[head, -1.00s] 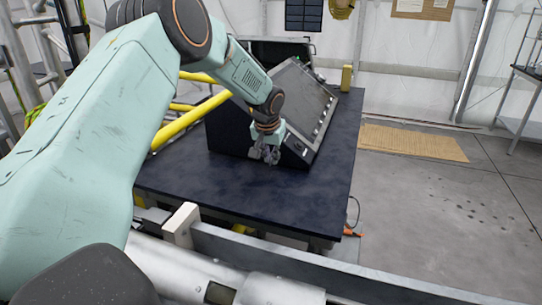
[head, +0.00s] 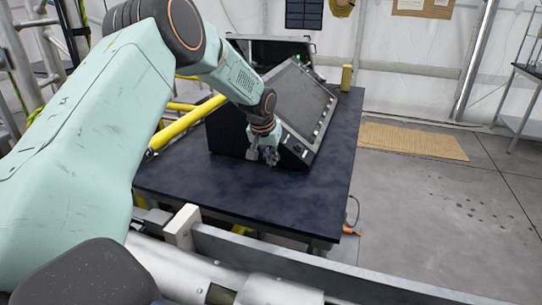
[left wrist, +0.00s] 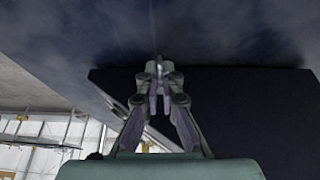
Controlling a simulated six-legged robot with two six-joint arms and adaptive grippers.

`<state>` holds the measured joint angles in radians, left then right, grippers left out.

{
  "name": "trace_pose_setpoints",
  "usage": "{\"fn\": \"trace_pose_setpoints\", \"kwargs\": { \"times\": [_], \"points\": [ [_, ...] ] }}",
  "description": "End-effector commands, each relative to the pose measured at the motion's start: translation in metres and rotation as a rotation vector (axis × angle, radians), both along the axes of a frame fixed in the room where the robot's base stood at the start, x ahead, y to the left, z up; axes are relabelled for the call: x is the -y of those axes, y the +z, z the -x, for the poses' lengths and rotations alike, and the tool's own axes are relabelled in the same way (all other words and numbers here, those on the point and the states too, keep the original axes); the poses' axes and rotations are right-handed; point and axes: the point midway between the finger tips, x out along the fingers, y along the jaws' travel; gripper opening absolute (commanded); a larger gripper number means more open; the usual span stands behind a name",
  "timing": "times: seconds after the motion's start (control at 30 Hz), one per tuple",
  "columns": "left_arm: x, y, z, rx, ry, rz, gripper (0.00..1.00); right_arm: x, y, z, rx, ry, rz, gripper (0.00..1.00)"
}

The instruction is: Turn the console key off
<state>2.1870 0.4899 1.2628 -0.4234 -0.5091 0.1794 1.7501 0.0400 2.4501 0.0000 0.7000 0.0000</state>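The console (head: 303,100) is a dark box with a sloped front panel, standing on the dark table. A small round control (head: 298,147) shows on its lower front; I cannot make out the key itself. My left gripper (head: 268,158) points down beside the console's near lower corner. In the left wrist view, the left gripper's fingertips (left wrist: 160,68) are close together with a narrow gap, and a thin pale sliver shows between them. I cannot tell whether they hold anything. The console's dark side (left wrist: 255,115) is behind the fingers. My right gripper is not in view.
The table top (head: 250,195) is clear in front of the console. A yellow block (head: 347,77) stands at the table's back right. Yellow tubes (head: 190,118) run along the left. A tan mat (head: 412,141) lies on the floor at right.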

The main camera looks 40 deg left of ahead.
Motion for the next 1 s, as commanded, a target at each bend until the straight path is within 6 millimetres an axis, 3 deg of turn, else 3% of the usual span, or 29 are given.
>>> {"fn": "trace_pose_setpoints", "kwargs": {
  "times": [0.07,0.37,0.73,1.0],
  "points": [
    [0.000,0.001,-0.001,0.003,0.001,0.000,0.00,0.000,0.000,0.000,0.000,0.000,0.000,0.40],
    [0.000,0.000,-0.001,0.002,0.001,0.000,0.27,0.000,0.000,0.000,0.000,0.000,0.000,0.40],
    [0.001,0.005,0.001,0.003,0.000,-0.001,0.27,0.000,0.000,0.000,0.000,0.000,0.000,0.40],
    [0.005,0.045,0.016,0.007,0.000,0.001,0.27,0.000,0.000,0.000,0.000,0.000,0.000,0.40]
  ]
}}
